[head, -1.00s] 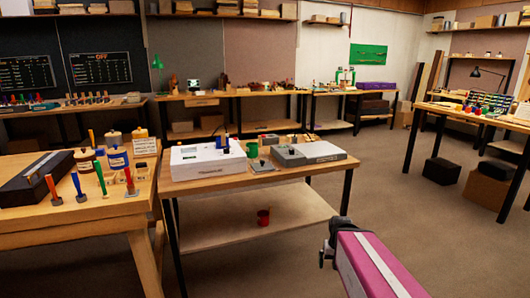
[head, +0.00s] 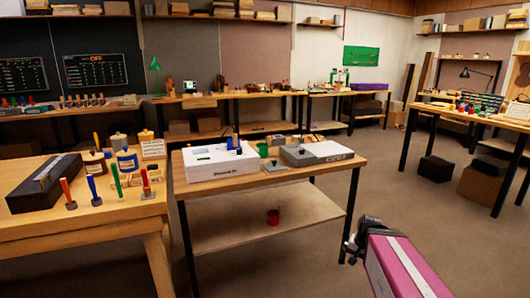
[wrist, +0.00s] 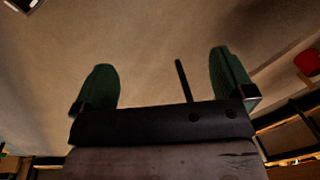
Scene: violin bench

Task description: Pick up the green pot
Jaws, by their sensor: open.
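The green pot (head: 263,150) stands on the middle table (head: 330,180), between a white device (head: 215,165) and a grey device (head: 315,153). It is small in the head view, and the white device's blue upright part is just to its left. My gripper (head: 350,252) is low at the front right of that table, well apart from the pot. The green pot is not seen in the wrist view.
A red pot (head: 273,217) stands on the lower shelf (head: 225,228) of the middle table. The left bench (head: 100,215) holds a black case (head: 45,182), jars and several upright tools. A small grey plate (head: 276,169) lies before the devices.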

